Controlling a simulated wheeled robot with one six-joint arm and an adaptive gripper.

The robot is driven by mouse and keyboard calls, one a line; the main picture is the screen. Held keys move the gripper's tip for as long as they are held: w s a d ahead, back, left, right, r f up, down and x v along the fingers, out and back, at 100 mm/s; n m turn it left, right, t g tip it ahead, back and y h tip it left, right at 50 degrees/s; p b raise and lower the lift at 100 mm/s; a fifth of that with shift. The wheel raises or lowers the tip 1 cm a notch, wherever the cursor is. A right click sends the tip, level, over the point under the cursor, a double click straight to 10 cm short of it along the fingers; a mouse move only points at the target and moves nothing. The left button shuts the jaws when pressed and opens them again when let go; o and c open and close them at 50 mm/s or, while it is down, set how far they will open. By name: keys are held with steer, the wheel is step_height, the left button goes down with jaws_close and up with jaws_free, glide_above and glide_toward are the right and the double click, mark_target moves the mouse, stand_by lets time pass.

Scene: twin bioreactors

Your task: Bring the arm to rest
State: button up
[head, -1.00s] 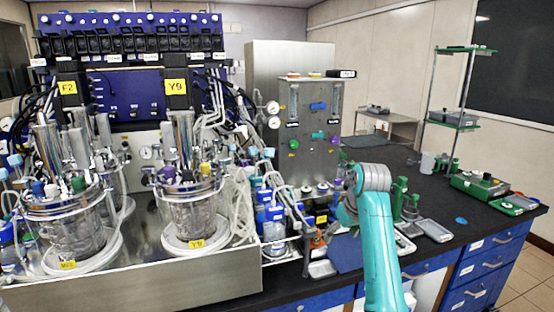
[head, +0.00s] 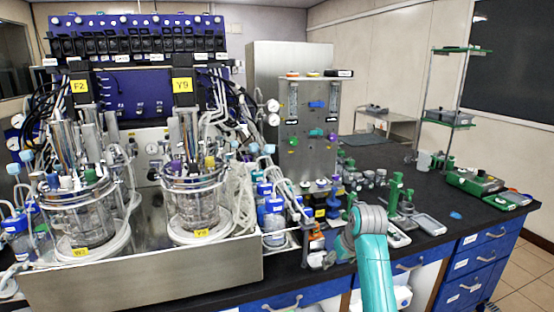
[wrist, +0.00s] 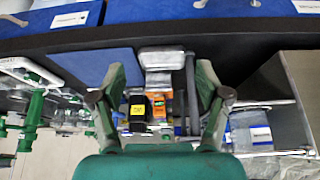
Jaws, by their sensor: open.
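My gripper (wrist: 161,74) is open in the wrist view, its two green-and-grey fingers spread wide with nothing held between them. Beyond the fingers are a small orange box (wrist: 158,105), a black item with a yellow label (wrist: 138,108) and a clear-grey block (wrist: 161,58). In the head view my teal arm rises from the bottom, right of centre, and bends at a grey joint in front of the bench's front edge. The gripper itself is hidden there.
Two glass bioreactor vessels, left (head: 80,215) and right (head: 192,200), stand in a steel tray (head: 150,275). Blue-capped bottles (head: 272,220) stand right of it. A handheld device (head: 428,224) and a green-based instrument (head: 475,182) lie on the black bench. Floor shows at right.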

steer(key=s+f+m+t, duration=0.1)
steer(key=s+f+t, duration=0.1)
steer(key=s+f, duration=0.85)
steer(key=s+f+m+t, duration=0.1)
steer(key=s+f, duration=0.6)
steer(key=f, duration=0.7)
steer(key=s+f+t, duration=0.2)
steer(key=s+f, duration=0.1)
steer(key=s, duration=0.8)
steer(key=s+t+h, duration=0.1)
steer(key=s, duration=1)
steer(key=s+r+t, duration=0.2)
steer(key=s+r, duration=0.7)
steer(key=s, duration=0.3)
steer(key=s+r+m+t, duration=0.1)
steer(key=s+r, duration=0.9)
steer(key=s, duration=0.2)
steer(key=shift+d+t, duration=0.2)
steer(key=shift+t, duration=0.2)
steer(key=shift+r, duration=0.1)
